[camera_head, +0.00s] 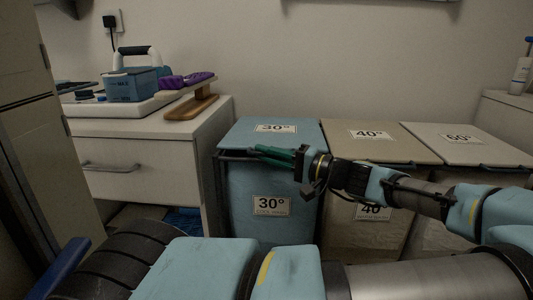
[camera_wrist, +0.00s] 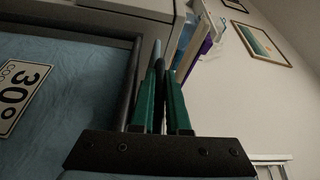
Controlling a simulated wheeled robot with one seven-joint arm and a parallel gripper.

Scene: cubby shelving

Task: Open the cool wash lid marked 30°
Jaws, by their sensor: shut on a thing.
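The blue 30° lid (camera_head: 272,133) lies closed on the blue cool wash hamper (camera_head: 240,185) at the left end of the hamper row. Its 30° label also shows in the wrist view (camera_wrist: 18,97). A dark handle bar (camera_head: 233,156) runs along the lid's front edge. My gripper (camera_head: 262,153) reaches in from the right at this front edge, its green fingers lying roughly along the bar. In the wrist view the fingers (camera_wrist: 164,80) are close together with a thin dark piece between them, apparently the handle; the exact contact is partly hidden.
The beige 40° lid (camera_head: 375,142) and 60° lid (camera_head: 462,145) sit closed to the right. A wall is behind.

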